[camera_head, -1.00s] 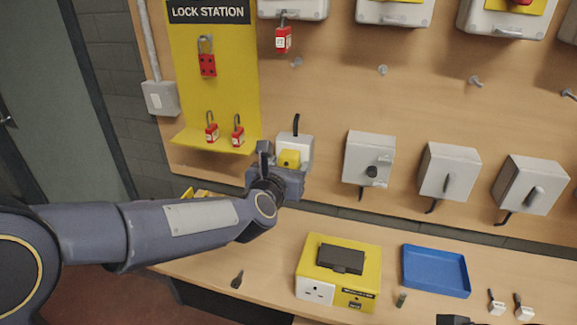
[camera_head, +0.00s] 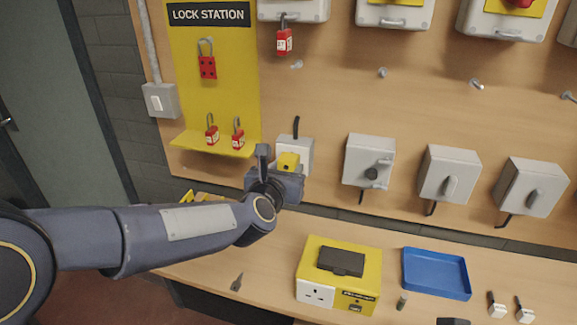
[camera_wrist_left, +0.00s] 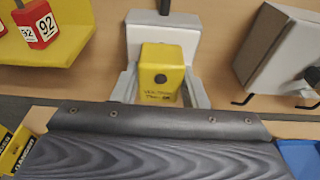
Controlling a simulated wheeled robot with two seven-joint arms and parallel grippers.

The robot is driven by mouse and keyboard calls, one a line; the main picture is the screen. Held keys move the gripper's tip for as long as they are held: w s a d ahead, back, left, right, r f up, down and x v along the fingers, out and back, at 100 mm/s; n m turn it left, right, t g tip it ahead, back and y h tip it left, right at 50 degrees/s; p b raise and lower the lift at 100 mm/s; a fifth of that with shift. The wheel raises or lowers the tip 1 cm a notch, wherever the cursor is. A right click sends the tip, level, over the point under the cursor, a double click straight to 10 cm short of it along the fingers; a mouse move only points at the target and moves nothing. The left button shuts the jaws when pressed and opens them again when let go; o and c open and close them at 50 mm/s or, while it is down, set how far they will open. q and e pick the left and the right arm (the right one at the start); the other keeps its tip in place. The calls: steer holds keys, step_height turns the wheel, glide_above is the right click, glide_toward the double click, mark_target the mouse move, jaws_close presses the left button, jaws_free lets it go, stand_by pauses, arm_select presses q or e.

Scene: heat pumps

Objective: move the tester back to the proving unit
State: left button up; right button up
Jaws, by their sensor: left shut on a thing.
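The tester is the yellow block (camera_wrist_left: 162,75) with a dark round knob or hole and small writing, seen in the left wrist view. It also shows in the head view (camera_head: 288,162). My left gripper (camera_head: 284,170) is shut on it, with grey fingers on both sides. It is in front of a small grey-white box on the board (camera_head: 300,150); whether they touch I cannot tell. The proving unit, a yellow box (camera_head: 312,262) with a white socket and a black pad on top, stands on the bench below and to the right. My right gripper is not in view.
A blue tray (camera_head: 436,272) lies right of the proving unit. Grey switch boxes (camera_head: 449,174) stick out from the board above the bench. A yellow lock station (camera_head: 225,90) with red padlocks is at the left. Small items lie on the bench.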

arm_select(q)
steer(key=f+b+v, duration=0.1)
steer(key=v, duration=0.5)
steer(key=shift+s+a, duration=0.15)
steer(key=shift+s, duration=0.3)
steer(key=shift+f, duration=0.1)
